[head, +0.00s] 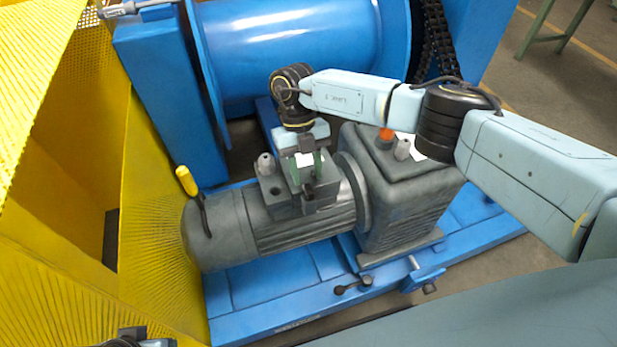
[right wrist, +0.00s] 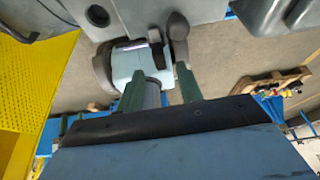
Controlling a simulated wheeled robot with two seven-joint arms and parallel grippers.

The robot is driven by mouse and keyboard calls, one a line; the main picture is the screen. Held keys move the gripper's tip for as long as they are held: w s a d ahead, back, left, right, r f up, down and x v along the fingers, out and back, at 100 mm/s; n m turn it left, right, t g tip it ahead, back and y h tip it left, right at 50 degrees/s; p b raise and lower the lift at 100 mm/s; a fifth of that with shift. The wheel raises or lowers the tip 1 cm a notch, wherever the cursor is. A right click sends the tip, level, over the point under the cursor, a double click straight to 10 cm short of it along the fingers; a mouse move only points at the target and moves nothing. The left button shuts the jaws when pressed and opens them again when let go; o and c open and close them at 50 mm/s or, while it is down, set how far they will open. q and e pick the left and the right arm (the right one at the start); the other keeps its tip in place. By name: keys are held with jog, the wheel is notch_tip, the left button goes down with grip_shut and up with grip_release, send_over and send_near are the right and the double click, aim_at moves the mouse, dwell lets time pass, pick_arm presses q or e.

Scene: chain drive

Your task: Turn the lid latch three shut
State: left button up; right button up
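The dark grey motor (head: 270,232) lies on a blue base and carries a small grey terminal box (head: 320,187). A grey rounded knob (head: 265,163) stands at the box's left; I cannot tell which latch is number three. My right gripper (head: 306,172) is over the box, green fingers pointing down, hiding part of its top. In the right wrist view the fingers (right wrist: 160,90) are apart, with a grey lever (right wrist: 178,42) just beyond the right fingertip; contact is unclear. A dark and grey part at the head view's bottom left edge may be my left gripper (head: 132,338).
A grey gearbox (head: 400,200) with an orange cap (head: 386,134) stands right of the motor. A blue drum (head: 290,50) and black chain (head: 436,40) are behind. A yellow guard (head: 160,240) with a yellow-handled lever (head: 187,181) is at left. Floor at right is open.

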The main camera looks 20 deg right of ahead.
pick_arm(q)
jog(key=f, duration=0.2)
jog(key=a+f+p, duration=0.1)
jog(key=f, duration=0.1)
jog(key=shift+w+a+f, duration=0.2)
pick_arm(e)
jog(key=v, duration=1)
jog(key=shift+w, duration=0.1)
